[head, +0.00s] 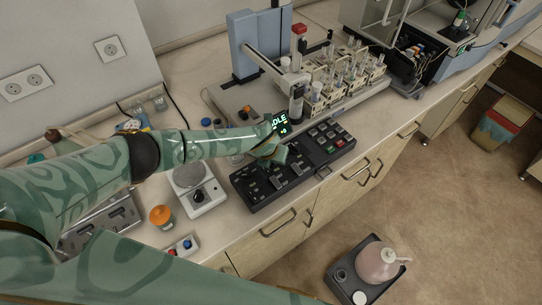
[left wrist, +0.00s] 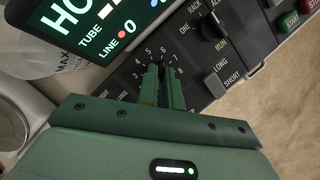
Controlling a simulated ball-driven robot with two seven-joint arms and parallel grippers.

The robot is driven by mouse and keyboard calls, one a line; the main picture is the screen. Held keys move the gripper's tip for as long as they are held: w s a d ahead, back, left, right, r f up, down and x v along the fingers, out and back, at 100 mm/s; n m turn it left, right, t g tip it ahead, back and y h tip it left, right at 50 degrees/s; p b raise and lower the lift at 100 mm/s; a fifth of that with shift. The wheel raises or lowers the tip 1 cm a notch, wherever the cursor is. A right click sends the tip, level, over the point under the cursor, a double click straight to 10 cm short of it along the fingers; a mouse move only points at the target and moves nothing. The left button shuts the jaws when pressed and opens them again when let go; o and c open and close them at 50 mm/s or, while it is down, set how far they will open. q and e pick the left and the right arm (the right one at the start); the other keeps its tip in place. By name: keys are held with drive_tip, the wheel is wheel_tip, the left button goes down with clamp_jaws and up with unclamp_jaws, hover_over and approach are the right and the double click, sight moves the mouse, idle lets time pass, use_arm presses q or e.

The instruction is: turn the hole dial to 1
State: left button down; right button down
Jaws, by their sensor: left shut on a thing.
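The hole dial is hidden between the fingers of my left gripper (left wrist: 163,72). In the left wrist view, white numbers from 3 to 8 ring the fingertips on the black control panel (left wrist: 190,15). The dial's pointer is covered, so its setting cannot be read. My left gripper is shut on the dial from above. In the head view my left gripper (head: 276,160) covers the same part of the control panel (head: 246,190). A lit display (left wrist: 100,30) beside the dial shows part of a word starting "HO", with "TUBE" and "LINE" below. My right gripper is out of view.
Green and red buttons (head: 320,138) lie farther along the panel. A sampler with racks of vials (head: 345,70) stands behind. An orange-topped jar (head: 160,215) stands at the front left.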

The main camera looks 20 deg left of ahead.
use_arm(q)
drive_tip(key=shift+r, duration=0.1)
drive_tip(key=c, duration=1.6)
unclamp_jaws()
drive_tip(key=shift+o, duration=0.2)
drive_tip(key=p+v, duration=0.2)
drive_tip(key=v, duration=0.5)
wheel_tip(320, 180, up, 9)
hover_over(268, 170)
drive_tip(key=s, duration=0.4)
drive_tip(key=shift+d+f, duration=0.1)
drive_tip(key=shift+f, duration=0.15)
drive_tip(key=shift+f, duration=0.1)
